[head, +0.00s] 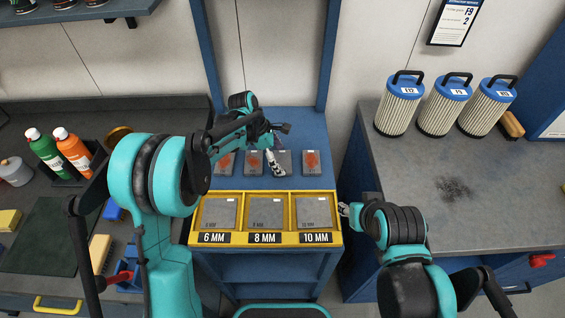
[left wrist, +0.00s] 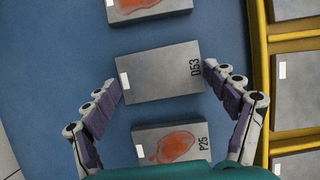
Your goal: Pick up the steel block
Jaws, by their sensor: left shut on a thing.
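Several grey steel blocks lie in a row on the blue bench top. The plain one marked D53 (left wrist: 160,73) has no red patch; in the head view this block (head: 287,157) is partly hidden by my left gripper (head: 275,163). In the left wrist view my left gripper (left wrist: 162,88) has a finger against each end of D53 and is shut on it. I cannot tell whether the block is off the bench. Block P25 (left wrist: 190,150), with a red-orange patch, lies beside it. My right gripper (head: 345,209) is by the tray's right edge, its jaws too small to read.
A yellow tray (head: 245,239) in front has compartments labelled 6 MM, 8 MM and 10 MM, each with a grey plate. Other red-patched blocks (head: 225,161) (head: 311,161) flank D53. Filter cartridges (head: 442,108) stand on the right bench; bottles (head: 73,150) stand at left.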

